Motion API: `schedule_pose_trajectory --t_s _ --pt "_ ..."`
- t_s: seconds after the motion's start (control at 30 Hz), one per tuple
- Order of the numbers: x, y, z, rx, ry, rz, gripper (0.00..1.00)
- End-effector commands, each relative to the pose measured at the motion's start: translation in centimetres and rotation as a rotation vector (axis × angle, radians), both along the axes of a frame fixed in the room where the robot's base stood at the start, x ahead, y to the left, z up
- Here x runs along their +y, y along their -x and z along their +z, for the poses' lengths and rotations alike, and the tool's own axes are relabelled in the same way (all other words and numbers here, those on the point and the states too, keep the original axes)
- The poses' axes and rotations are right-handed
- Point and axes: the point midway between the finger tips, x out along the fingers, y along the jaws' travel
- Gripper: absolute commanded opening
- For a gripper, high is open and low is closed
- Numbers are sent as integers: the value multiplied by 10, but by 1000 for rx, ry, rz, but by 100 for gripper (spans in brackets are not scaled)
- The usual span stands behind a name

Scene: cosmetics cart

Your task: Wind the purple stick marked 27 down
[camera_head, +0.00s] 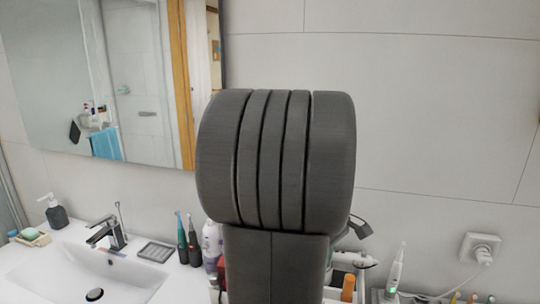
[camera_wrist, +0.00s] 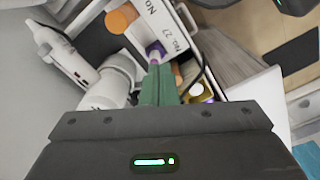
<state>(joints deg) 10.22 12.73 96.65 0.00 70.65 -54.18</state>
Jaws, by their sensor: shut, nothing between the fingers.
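In the wrist view my gripper (camera_wrist: 164,66) has green fingers that lie together, shut and empty. In the head view my arm hides the middle of the scene, and neither the stick nor my gripper can be made out.
An orange cylinder (camera_wrist: 121,18) stands near the white labelled holder. A yellowish container (camera_wrist: 200,90) lies right of the fingers, and a white hair-dryer-like appliance (camera_wrist: 68,55) lies left. The head view shows a sink (camera_head: 85,270), a mirror (camera_head: 60,70) and a wall plug (camera_head: 482,248).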

Motion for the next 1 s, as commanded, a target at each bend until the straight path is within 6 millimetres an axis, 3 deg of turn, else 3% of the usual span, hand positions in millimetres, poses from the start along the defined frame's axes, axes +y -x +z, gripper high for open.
schedule_pose_trajectory --t_s 0.37,0.57,1.0 --pt "-2 -4 -4 -4 1 36 0" --pt "-8 -14 -8 -6 1 196 0" --pt "-17 -22 6 -2 1 508 0"
